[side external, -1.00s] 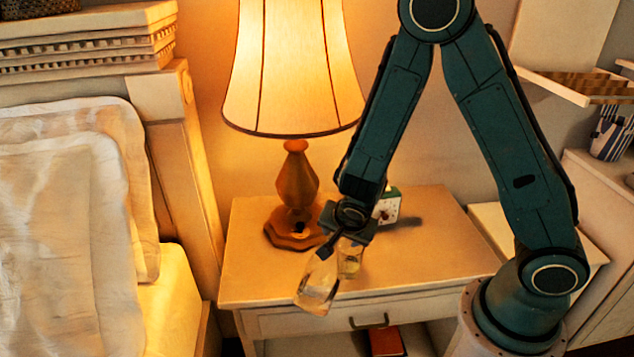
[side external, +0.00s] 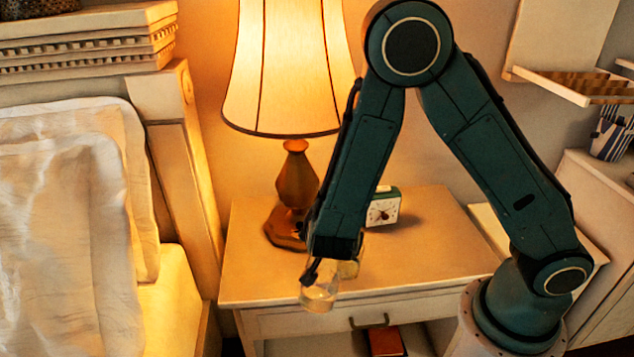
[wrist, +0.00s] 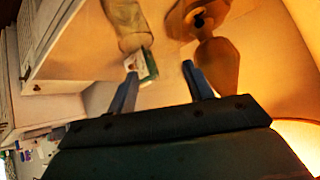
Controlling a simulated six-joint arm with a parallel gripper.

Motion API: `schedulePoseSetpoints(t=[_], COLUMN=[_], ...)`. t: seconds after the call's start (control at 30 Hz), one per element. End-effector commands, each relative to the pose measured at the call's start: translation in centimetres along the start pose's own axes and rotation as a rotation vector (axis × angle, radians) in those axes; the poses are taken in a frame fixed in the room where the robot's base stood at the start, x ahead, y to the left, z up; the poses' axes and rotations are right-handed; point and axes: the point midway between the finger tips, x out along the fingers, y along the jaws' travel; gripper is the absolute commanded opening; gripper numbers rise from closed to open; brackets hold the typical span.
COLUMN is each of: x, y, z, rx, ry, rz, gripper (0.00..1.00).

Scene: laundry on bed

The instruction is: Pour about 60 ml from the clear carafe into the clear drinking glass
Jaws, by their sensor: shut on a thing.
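My gripper (side external: 316,268) is shut on the clear carafe (side external: 319,296) and holds it near the front left edge of the nightstand. The carafe looks close to upright, with some pale amber liquid low in it. The clear drinking glass (side external: 350,268) stands just behind and to the right of it, partly hidden by my arm; its contents cannot be told. In the wrist view my gripper's fingers (wrist: 163,86) reach up, and a pale cylinder (wrist: 125,22) shows above the left finger; I cannot tell which vessel it is.
A lit lamp (side external: 292,180) stands at the back left of the nightstand (side external: 430,250), close to my arm. A small alarm clock (side external: 383,209) stands behind the glass. The right part of the top is clear. The bed (side external: 70,250) is at the left.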

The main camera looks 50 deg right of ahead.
Motion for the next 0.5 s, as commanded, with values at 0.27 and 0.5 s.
schedulePoseSetpoints(t=[0.27, 0.5], x=[-0.9, -1.6], y=[-0.6, -1.0], z=[0.9, 1.7], rx=[-0.046, -0.081], ry=[0.116, 0.214], rz=[0.017, 0.034], gripper=[0.0, 0.0])
